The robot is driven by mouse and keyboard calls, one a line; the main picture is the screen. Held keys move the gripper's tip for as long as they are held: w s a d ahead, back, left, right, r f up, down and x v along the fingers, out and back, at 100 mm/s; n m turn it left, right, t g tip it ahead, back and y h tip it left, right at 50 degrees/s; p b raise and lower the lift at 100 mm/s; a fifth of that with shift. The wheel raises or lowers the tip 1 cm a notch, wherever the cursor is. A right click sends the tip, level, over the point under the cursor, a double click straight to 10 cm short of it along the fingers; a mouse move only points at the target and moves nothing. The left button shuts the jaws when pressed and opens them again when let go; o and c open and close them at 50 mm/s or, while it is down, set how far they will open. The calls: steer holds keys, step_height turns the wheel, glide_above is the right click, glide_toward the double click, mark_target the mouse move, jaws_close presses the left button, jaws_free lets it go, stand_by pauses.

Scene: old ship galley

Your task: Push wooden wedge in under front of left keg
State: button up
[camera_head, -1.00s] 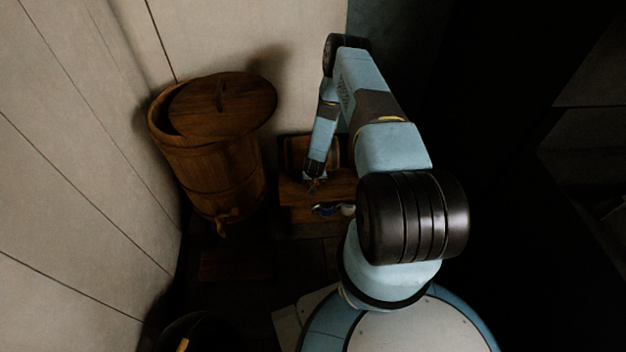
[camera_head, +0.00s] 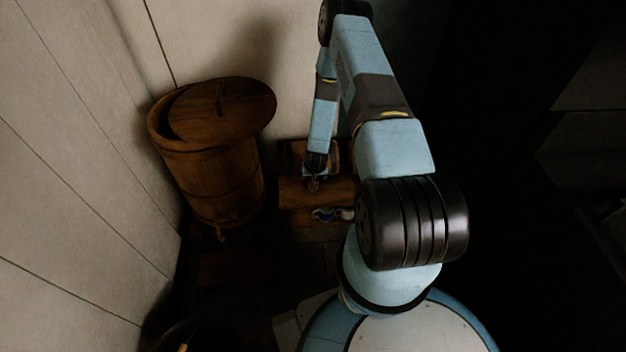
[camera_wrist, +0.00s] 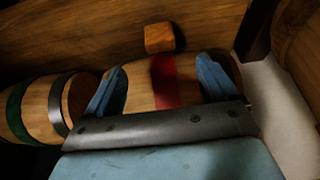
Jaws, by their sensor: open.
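In the wrist view my gripper (camera_wrist: 160,88) is open. Its two blue fingers stand either side of a wooden keg with a red band (camera_wrist: 163,80), and I cannot tell if they touch it. A second keg with a green band (camera_wrist: 15,110) and a dark hoop lies at the left. A small wooden block (camera_wrist: 159,38), which looks like the wedge, sits just beyond the red-banded keg, outside the fingers. In the head view my gripper (camera_head: 313,185) is over a low wooden stand (camera_head: 295,198); the wedge cannot be made out there.
A large wooden barrel (camera_head: 215,175) with a tilted lid (camera_head: 222,110) and a tap stands left of the stand. Pale panelled walls (camera_head: 60,150) close in the left and back. The right side is dark.

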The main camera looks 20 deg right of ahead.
steer(key=shift+v, duration=1.2)
